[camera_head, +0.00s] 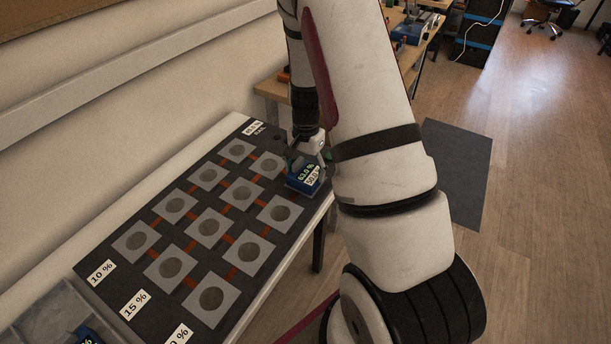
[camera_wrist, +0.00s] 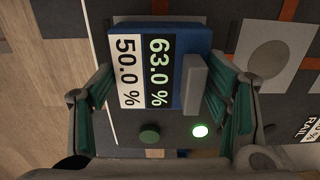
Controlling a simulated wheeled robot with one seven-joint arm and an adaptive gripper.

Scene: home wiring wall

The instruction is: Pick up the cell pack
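A blue box (camera_head: 306,175), which looks like the cell pack, is at the right edge of the dark board. Its labels read 63.0 % and 50.0 %. In the wrist view the blue box (camera_wrist: 188,38) lies between the two green-padded fingers of my gripper (camera_wrist: 160,92), with a grey block (camera_wrist: 194,88) along its right side. In the head view my gripper (camera_head: 312,152) is down at the box. The fingers flank its sides closely; whether they press on it is unclear. Part of the box is hidden by the gripper in the head view.
The dark board (camera_head: 140,210) carries rows of grey square pads with round discs, joined by orange strips. A clear tray (camera_head: 50,318) with another blue item (camera_head: 88,335) is at bottom left. A wall runs along the left. Open floor (camera_head: 545,190) lies to the right.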

